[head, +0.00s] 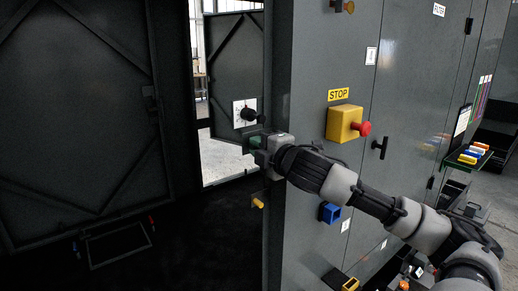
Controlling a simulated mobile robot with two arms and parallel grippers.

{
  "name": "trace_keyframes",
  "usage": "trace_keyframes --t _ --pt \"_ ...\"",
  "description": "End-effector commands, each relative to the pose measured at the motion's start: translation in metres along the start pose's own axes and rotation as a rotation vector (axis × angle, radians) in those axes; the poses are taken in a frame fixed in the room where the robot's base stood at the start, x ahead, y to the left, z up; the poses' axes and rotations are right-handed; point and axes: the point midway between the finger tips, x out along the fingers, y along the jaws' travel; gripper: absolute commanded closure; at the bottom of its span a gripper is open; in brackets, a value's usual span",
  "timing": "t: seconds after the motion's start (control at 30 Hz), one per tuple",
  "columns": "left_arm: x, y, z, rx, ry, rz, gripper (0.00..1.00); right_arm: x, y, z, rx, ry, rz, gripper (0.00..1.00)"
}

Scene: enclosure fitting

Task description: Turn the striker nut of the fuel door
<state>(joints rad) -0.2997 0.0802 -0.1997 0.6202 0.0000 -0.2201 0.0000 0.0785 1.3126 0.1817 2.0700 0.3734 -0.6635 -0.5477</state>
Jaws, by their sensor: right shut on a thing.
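The fuel door appears to be the dark braced door (228,65) standing open in the head view, with a black knob (248,114) on a white plate. My right gripper (258,150) is at the front edge of the grey cabinet, just below and right of that plate. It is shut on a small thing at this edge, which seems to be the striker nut. The gripper hides the nut almost fully, so its turn angle cannot be seen. A dark green part shows beside the fingers. My left gripper is not in view.
A yellow box with a red stop button (363,129) sits on the cabinet (308,60) above my right arm. A yellow knob (257,203) and a blue block (329,212) are below it. A large dark panel (80,110) fills the left.

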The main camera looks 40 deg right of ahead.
Motion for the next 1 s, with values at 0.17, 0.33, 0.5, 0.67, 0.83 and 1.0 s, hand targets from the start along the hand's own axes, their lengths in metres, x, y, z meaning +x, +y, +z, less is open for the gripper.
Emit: trace_keyframes --t 0.17,0.33,0.5,0.67,0.83,1.0 --pt "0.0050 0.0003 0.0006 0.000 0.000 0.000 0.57 0.0001 -0.0030 -0.0001 -0.160 0.001 -0.003 1.00" --pt "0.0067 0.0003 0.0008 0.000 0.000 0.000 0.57 0.0001 -0.0035 0.0000 -0.287 0.001 -0.005 1.00" --pt "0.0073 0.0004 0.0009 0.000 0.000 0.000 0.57 0.0001 -0.0036 0.0003 -0.382 0.000 -0.004 1.00" --pt "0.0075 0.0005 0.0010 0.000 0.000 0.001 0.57 0.0001 -0.0037 0.0002 -0.440 0.001 -0.004 1.00" --pt "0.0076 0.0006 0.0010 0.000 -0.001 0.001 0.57 0.0001 -0.0041 0.0003 -0.471 0.001 -0.005 1.00" --pt "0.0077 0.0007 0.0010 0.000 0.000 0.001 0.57 0.0001 -0.0041 0.0003 -0.480 0.001 -0.004 1.00"
